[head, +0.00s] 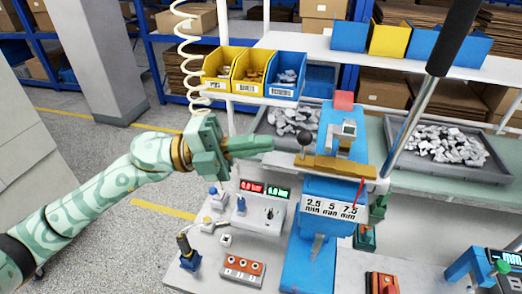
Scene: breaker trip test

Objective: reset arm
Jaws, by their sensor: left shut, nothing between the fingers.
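My left gripper (268,147) is pale green. It reaches in from the left with its fingers together and empty. Its tips point right, close to a dark ball knob (305,141) on the blue test stand (327,190). I cannot tell whether they touch the knob. A brass-coloured bar (335,167) crosses the stand below the knob. A long lever with a black grip (455,35) rises at the stand's right. A plate marked 2.5, 5 and 7.5 mm (331,208) is on its front. My right gripper is not in view.
Yellow and blue bins (252,70) sit on the shelf above.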

